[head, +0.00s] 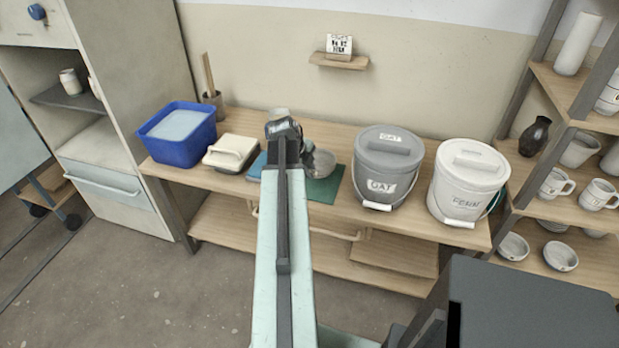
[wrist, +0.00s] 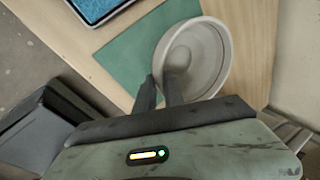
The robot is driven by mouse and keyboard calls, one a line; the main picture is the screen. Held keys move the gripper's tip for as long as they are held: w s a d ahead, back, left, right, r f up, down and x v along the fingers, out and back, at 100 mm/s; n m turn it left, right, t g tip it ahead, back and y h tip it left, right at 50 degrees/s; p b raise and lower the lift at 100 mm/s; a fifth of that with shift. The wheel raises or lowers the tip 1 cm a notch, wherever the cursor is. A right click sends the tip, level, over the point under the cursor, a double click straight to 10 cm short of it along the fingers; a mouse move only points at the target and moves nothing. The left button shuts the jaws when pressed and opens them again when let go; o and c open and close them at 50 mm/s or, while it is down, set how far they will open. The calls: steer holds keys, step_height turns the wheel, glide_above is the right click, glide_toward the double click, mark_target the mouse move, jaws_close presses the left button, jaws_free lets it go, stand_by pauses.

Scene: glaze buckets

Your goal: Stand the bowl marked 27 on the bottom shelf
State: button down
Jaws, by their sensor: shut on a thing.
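A pale grey bowl (head: 320,163) is over the green mat on the bench, partly hidden by my arm in the head view. It also shows in the wrist view (wrist: 205,45), its open side facing the camera. My gripper (wrist: 160,88) is shut on the bowl's near rim, with one finger inside and one outside. I cannot tell whether the bowl touches the mat. No number 27 can be read on it.
A grey bucket (head: 385,170) and a white bucket (head: 465,190) stand right of the bowl. Left are a blue tub (head: 180,145) and a cream lidded box (head: 230,153). A green mat (head: 322,190) lies on the bench. Mugs (head: 598,195) stand on the shelf above.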

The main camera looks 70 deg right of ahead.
step_height(320, 180, down, 4)
steer(key=b, duration=0.3)
steer(key=shift+r, duration=0.35)
steer(key=c, duration=1.5)
jaws_free()
steer(key=shift+f, duration=0.15)
steer(key=shift+o, duration=0.2)
steer(key=p+v, duration=1.1)
steer(key=v, duration=0.1)
